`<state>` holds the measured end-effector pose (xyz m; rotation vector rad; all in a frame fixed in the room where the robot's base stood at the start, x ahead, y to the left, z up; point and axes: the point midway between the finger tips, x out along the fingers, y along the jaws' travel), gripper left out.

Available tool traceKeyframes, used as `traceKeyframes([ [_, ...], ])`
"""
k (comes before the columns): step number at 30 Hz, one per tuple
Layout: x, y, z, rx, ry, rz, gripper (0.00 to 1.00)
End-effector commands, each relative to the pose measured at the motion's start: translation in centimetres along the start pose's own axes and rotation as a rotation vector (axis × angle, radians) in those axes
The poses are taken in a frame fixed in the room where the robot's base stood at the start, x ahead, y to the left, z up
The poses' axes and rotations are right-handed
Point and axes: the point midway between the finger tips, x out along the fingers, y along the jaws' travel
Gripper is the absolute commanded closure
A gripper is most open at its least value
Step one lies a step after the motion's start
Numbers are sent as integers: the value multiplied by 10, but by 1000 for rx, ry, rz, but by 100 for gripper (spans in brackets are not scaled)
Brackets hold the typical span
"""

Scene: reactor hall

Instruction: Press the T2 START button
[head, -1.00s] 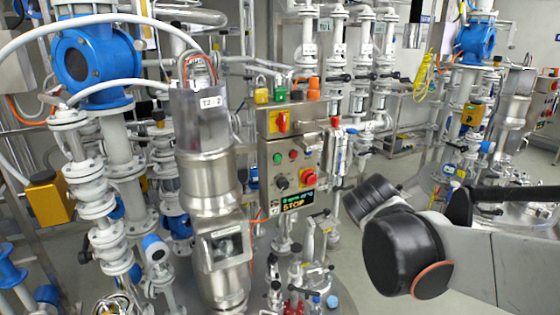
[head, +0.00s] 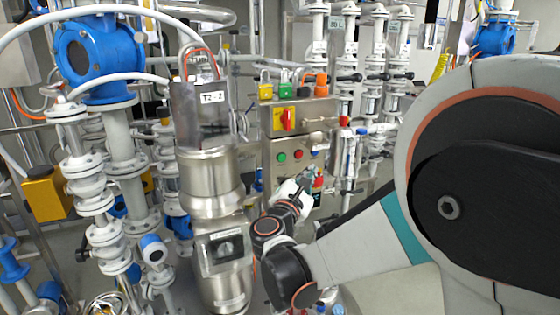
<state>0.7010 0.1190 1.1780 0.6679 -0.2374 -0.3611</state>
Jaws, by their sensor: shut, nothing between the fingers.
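A steel control box (head: 272,181) stands behind the vessel labelled T2-2 (head: 208,150). My gripper (head: 314,174) is in front of the box's lower right part, to the right of and below both buttons. It is shut and empty. My gripper and wrist hide the box's display and most of its lower knobs. I cannot tell whether my fingers touch the panel.
A red-and-yellow switch (head: 287,119) sits above the buttons. Padlocks (head: 266,85) and an orange fitting (head: 321,83) are on top of the box. White pipes with valves (head: 347,75) stand behind it. A blue-bodied unit (head: 95,57) is at the left.

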Motion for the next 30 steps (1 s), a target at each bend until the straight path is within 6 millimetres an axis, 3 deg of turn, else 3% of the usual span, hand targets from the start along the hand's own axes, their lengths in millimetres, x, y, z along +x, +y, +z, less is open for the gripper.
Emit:
traceKeyframes([
  [5, -8, 11, -6, -53, -23, 43, 100],
  [17, -7, 13, -6, -55, -24, 44, 100],
  [30, 26, 37, -31, -54, -24, 43, 100],
])
